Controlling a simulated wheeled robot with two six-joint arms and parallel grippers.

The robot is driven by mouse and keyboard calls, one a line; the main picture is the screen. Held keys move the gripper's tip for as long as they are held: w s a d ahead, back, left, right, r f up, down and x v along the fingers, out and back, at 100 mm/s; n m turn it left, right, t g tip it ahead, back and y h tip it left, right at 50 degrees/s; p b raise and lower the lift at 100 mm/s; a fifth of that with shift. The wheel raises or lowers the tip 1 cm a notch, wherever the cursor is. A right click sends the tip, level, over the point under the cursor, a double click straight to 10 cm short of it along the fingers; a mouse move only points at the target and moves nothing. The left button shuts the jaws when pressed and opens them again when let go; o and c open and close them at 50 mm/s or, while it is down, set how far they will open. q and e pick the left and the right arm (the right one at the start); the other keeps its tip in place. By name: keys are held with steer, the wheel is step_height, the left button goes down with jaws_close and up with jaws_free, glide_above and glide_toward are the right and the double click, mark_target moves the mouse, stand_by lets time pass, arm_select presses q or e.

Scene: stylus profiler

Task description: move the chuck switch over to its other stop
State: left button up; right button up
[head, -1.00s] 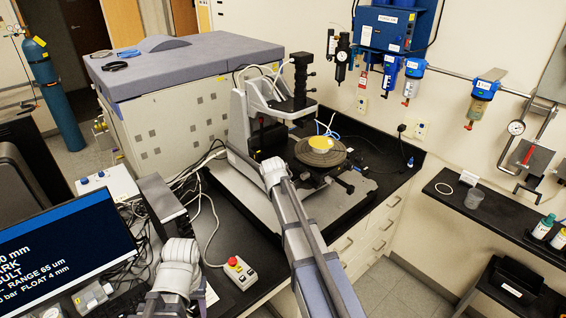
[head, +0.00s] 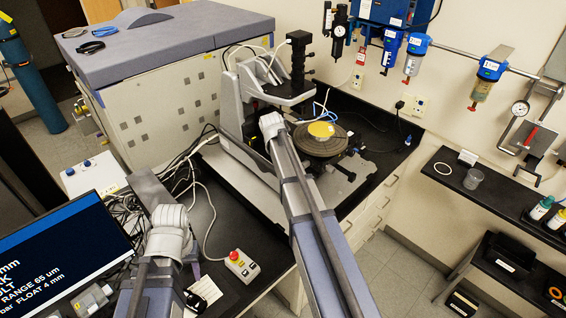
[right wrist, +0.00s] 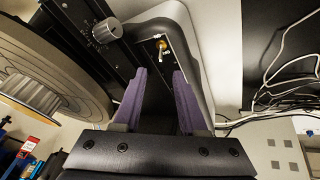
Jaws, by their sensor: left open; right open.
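The chuck switch (right wrist: 162,45) is a small toggle with a brass-coloured collar on a dark panel, seen in the right wrist view. It lies beyond my right gripper (right wrist: 159,78), roughly in line with the gap between its purple fingers. Which stop the small lever rests at is too small to tell. In the head view the switch is hidden, and my right wrist covers the right gripper near the profiler (head: 232,110). My left gripper (head: 149,187) is over the cables at the bench's left, away from the profiler; its fingers are unclear.
The round chuck stage (head: 320,142) carries a yellow disc and stands close to my right wrist. A grey knob (right wrist: 107,31) sits left of the switch. White cables (right wrist: 290,75) hang at right. A red-button box (head: 241,265) stands on the front bench.

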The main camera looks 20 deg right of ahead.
steer(key=b+x, duration=0.6)
steer(key=x, duration=0.1)
steer(key=shift+w+f, duration=0.1)
steer(key=shift+f, duration=0.15)
jaws_close()
stand_by(0.4)
